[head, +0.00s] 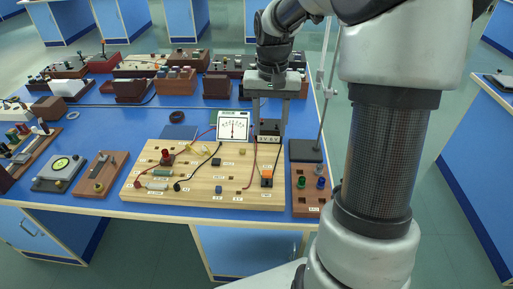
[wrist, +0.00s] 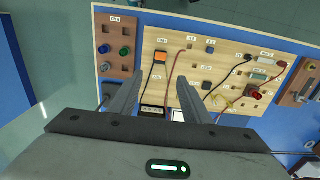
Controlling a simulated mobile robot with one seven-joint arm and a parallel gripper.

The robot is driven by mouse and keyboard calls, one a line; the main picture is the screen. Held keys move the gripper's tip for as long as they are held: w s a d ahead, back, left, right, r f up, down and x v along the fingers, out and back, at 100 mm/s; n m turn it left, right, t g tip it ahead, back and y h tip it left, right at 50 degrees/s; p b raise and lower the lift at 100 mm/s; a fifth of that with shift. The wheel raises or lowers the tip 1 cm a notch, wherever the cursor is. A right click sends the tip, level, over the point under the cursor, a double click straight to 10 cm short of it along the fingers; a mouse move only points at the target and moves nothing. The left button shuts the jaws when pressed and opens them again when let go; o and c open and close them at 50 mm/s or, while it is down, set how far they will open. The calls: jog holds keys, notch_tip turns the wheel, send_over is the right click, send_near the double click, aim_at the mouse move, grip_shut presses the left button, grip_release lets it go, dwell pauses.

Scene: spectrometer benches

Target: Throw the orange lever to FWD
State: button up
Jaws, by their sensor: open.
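The orange lever (head: 267,174) is on a small dark switch at the right end of the pale wooden circuit board (head: 220,196). The wrist view shows the orange lever (wrist: 160,57) beyond the fingertips, toward the left side of the board (wrist: 225,70). Small white labels sit near it, but I cannot read FWD on them. My gripper (head: 269,118) hangs above the bench behind the board, apart from the lever. Its fingers are spread, with nothing between them in the wrist view (wrist: 155,88).
Red and black wires cross the board beside the lever. A white meter (head: 233,126) stands behind the board. A brown block with green and blue knobs (head: 310,200) and a stand with a rod (head: 305,152) are to the right.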

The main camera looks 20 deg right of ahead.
aim_at(267, 174)
notch_tip(267, 174, down, 17)
jog(key=shift+a+f+b, duration=0.1)
jog(key=shift+b, duration=0.7)
jog(key=shift+c, duration=0.5)
jog(key=c, duration=0.9)
jog(key=shift+s+f+b, duration=0.15)
jog(key=shift+b, duration=0.5)
jog(key=shift+c, duration=0.3)
jog(key=shift+s+a+f+t+b, duration=0.1)
jog(key=shift+s+a+t+b, duration=0.3)
jog(key=shift+b, duration=0.6)
jog(key=shift+d+r+t+h, duration=0.15)
jog(key=shift+r+t+h, duration=0.05)
jog(key=shift+t+h, duration=0.2)
jog(key=o, duration=1.1)
jog(key=shift+c, duration=0.2)
